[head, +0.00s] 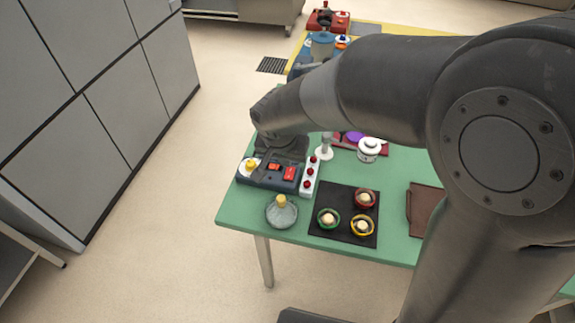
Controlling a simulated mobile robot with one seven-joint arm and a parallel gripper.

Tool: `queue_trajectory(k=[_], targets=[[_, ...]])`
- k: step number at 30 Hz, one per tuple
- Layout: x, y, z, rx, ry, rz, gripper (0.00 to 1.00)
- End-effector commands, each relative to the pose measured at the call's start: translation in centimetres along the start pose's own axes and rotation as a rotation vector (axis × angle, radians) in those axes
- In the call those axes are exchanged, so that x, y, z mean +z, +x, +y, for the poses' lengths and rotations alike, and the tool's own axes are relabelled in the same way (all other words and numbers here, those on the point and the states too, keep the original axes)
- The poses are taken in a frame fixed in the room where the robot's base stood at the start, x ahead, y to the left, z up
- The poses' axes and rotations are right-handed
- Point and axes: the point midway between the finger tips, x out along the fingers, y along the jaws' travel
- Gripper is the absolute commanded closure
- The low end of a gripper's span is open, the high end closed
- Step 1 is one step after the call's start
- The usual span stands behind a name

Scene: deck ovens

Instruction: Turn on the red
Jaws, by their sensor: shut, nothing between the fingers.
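A dark blue control box (262,181) sits at the near left of the green table. It has a yellow knob (251,165) on a white plate and two red switches, a smaller one (273,167) and a larger one (289,173). Beside it on the right stands a white strip (308,182) with three red round buttons (310,171). My gripper (284,155) is shut and empty, just above the back of the box. My wrist hides much of it, and I cannot tell whether it touches the box.
A glass dish with a yellow knob (282,214) stands in front of the box. A black mat (343,233) holds red, green and yellow ringed cups. A white jar (369,149) and a brown board (422,205) lie further right. Grey cabinets (110,90) stand left across open floor.

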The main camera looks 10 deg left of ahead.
Motion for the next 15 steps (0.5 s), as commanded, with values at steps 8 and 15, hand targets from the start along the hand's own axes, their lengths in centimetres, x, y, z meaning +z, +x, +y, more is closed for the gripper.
queue_trajectory(k=[8,15], targets=[[0.2,-4.4,0.0,-0.001,0.0,0.002,1.0],[0.2,-5.3,0.1,0.0,0.0,0.0,1.0]])
